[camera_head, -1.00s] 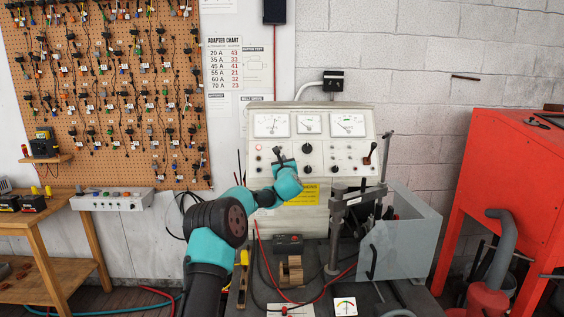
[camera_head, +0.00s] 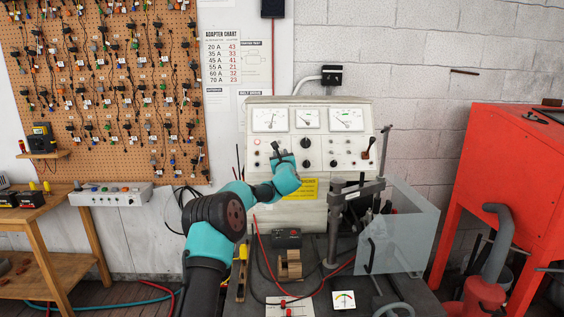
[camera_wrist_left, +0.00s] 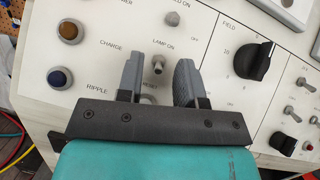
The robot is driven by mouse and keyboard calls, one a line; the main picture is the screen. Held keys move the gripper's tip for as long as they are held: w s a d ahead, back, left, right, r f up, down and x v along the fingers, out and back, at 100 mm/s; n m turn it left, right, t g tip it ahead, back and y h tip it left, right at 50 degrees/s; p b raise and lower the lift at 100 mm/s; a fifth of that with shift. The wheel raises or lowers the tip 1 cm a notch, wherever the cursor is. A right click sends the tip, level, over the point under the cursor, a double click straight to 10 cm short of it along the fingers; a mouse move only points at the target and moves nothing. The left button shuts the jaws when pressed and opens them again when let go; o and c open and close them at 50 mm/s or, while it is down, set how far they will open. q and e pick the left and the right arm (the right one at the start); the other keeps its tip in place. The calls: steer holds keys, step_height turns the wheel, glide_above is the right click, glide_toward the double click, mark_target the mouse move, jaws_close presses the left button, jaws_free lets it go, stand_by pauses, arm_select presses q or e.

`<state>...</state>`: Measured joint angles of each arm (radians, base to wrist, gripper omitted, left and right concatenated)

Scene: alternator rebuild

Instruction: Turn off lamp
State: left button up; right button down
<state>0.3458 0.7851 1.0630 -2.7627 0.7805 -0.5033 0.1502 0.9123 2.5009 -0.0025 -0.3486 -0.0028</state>
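The lamp toggle switch (camera_wrist_left: 158,64) is a small metal lever under the printed words "LAMP ON" on the cream test-bench panel (camera_head: 309,179). My left gripper (camera_wrist_left: 160,70) is open at the panel face. Its two grey fingers stand on either side of the lever, with a gap showing on both sides. I cannot tell which way the lever is thrown. In the head view, my left gripper (camera_head: 279,148) covers this part of the panel, so the switch is hidden there. My right gripper is not in view.
The black field knob (camera_wrist_left: 250,61) is right of the fingers. An amber charge light (camera_wrist_left: 70,30) and a blue ripple light (camera_wrist_left: 59,78) are to the left. A grey post stand (camera_head: 335,225) and a translucent bin (camera_head: 405,240) stand in front of the panel's right side.

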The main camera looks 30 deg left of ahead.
arm_select(q)
steer(key=shift+s+d, duration=0.1)
steer(key=v, duration=1.7)
steer(key=shift+d, duration=0.1)
